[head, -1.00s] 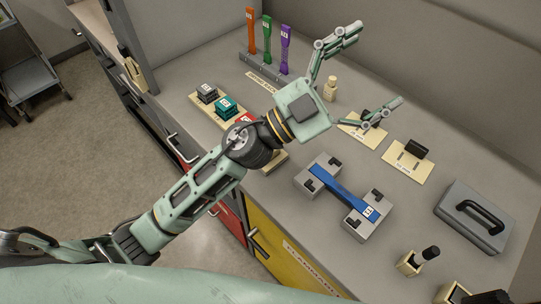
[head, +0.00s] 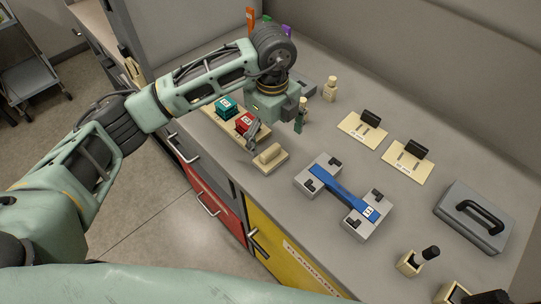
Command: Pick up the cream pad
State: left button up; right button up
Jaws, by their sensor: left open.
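The cream pad (head: 268,154) sits at the near right end of a pale wooden board (head: 281,162), with its rounded top showing. My left gripper (head: 277,128) points down just behind and above it in the picture, with its fingers apart and nothing seen between them. One finger comes down near the red pad (head: 245,122), and the other is to the right, above the counter. I cannot tell whether a finger touches anything.
A teal pad (head: 226,106) is farther left on the board.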

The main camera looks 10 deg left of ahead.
aim_at(270, 150)
pick_arm(q)
jog(key=f+p, duration=0.1)
jog(key=f, duration=0.1)
jog(key=f+p, duration=0.1)
jog(key=f, duration=0.1)
jog(key=f+p, duration=0.1)
jog(key=f, duration=0.1)
jog(key=shift+a+f, duration=0.15)
jog(key=shift+a, duration=0.1)
jog(key=shift+f, duration=0.65)
jog(key=c, duration=1.2)
jog(key=shift+c, duration=0.2)
jog(key=shift+r, duration=0.1)
